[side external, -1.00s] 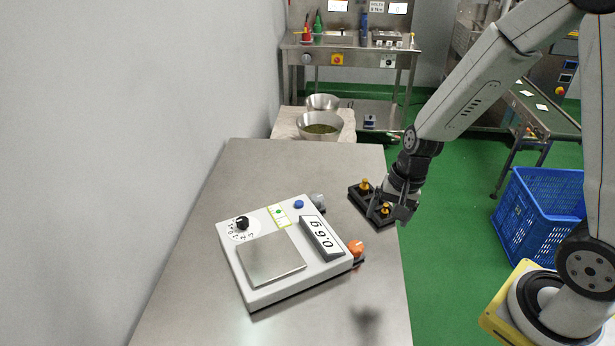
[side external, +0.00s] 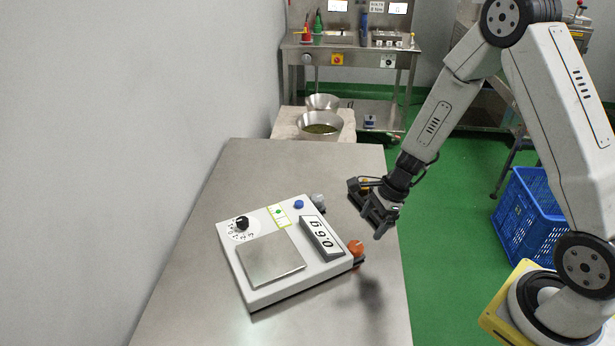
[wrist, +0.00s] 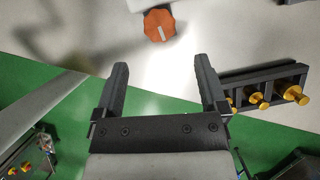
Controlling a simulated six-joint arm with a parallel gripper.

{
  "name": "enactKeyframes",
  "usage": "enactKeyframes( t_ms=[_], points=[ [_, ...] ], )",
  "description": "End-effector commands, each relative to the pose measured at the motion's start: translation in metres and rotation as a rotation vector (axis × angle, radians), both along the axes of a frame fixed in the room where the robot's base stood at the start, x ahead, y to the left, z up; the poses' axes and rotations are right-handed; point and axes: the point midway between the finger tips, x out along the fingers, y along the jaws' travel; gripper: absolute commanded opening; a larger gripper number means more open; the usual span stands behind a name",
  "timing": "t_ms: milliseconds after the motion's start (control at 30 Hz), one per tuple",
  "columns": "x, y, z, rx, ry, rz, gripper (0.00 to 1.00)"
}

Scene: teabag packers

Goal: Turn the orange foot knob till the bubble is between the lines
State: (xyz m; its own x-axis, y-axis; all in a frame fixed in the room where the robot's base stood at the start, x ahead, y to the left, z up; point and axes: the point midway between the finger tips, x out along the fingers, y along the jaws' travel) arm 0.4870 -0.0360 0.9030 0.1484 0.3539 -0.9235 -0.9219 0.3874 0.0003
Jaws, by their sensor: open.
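The orange foot knob (side external: 356,248) is at the right corner of a white balance (side external: 262,298) on the steel table. In the wrist view the orange knob (wrist: 159,25) has a pale bar on its top and lies ahead of my fingers, slightly left of their middle. My gripper (side external: 368,217) is open and empty, above the table behind and a little right of the knob, apart from it. In the wrist view my gripper (wrist: 161,75) shows both fingers spread. A small level window (side external: 278,212) with a green spot is on the balance; its bubble is too small to read against the lines.
A black block (side external: 358,187) with brass weights stands by the table's right edge, partly hidden by my gripper; its brass knobs (wrist: 291,92) show at right in the wrist view. A grey foot knob (side external: 318,201) is at the balance's back corner. The front of the table (side external: 375,320) is clear.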

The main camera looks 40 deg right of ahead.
Motion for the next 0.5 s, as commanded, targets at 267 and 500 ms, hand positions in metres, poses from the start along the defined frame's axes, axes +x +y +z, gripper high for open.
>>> enactKeyframes(
  t_ms=[267, 500],
  points=[
    [0.002, 0.007, -0.018, 0.001, 0.004, 0.002, 0.92],
    [0.005, 0.016, -0.041, -0.001, 0.003, 0.003, 0.92]
  ],
)
